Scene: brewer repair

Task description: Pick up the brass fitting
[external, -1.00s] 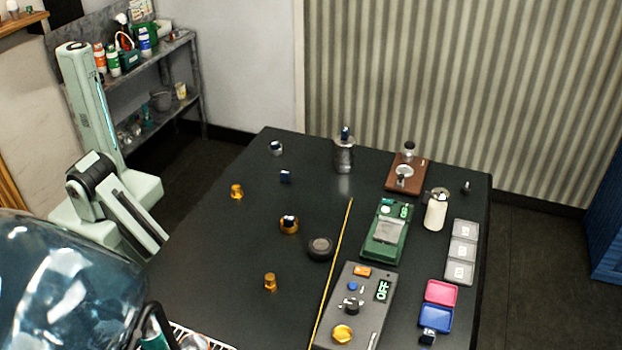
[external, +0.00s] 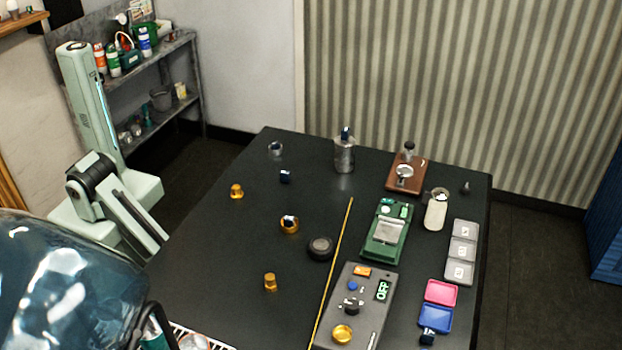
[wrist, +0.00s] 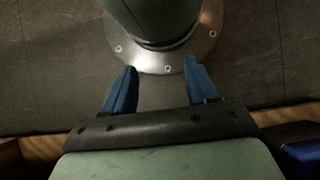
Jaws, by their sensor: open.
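Several brass-coloured pieces show in the external view. A small flanged brass piece (external: 237,191) stands near the table's left edge. A brass ring-like piece (external: 289,226) with something dark and shiny in its middle sits near the table's centre. A short upright brass piece (external: 270,282) stands nearer the front. I cannot tell which of them is the brass fitting. My gripper (wrist: 160,63) is open and empty in the wrist view, with two blue fingers apart. The external view does not show my gripper.
The black table (external: 225,250) has free room around the brass pieces. A dark round puck (external: 320,248) is close to the ring. A thin yellow line (external: 332,270) divides them from a grey control box (external: 368,290) and green scale (external: 376,245). A glass dome (external: 60,290) blocks the lower left.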

